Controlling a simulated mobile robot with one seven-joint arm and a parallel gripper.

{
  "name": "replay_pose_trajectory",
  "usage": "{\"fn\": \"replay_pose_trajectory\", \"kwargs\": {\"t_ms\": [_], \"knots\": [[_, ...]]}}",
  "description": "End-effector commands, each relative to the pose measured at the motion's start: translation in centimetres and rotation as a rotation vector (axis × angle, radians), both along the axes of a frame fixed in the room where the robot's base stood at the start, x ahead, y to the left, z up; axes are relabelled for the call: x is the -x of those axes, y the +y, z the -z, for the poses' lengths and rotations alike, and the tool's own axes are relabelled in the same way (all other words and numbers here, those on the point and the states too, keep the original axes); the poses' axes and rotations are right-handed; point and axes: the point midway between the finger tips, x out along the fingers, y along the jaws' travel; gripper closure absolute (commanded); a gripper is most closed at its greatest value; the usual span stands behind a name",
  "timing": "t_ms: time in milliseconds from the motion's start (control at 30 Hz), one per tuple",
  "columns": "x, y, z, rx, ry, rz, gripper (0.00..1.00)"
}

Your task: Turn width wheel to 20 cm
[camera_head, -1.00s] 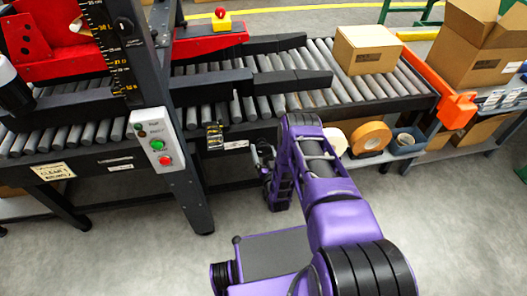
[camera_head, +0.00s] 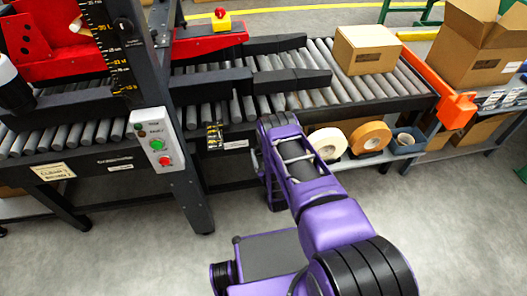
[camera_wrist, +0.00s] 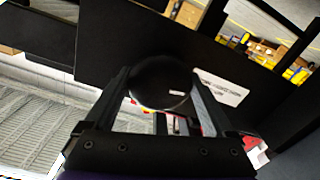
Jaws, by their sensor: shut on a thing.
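In the wrist view my gripper (camera_wrist: 160,105) has its two fingers on either side of a dark round knob (camera_wrist: 162,78), shut on it. The knob looks like part of the width wheel, but the rest of the wheel is not clear. Behind it is a black panel with a white label (camera_wrist: 222,88). In the head view my purple forearm reaches to the conveyor's front side and hides the gripper and wheel.
A control box with green and red buttons (camera_head: 155,140) is on the upright at left. The roller conveyor (camera_head: 300,102) carries a cardboard box (camera_head: 367,49). Tape rolls (camera_head: 370,136) and a blue bin (camera_head: 405,141) are on the shelf right of my arm. The floor in front is clear.

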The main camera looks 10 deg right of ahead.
Motion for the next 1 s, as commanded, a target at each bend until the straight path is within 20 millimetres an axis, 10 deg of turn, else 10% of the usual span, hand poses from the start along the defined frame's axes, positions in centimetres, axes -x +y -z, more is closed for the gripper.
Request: {"fn": "replay_pose_trajectory", "kwargs": {"t_ms": [1000], "knots": [[-0.09, 0.05, -0.07, 0.829, -0.001, -0.001, 0.67]]}}
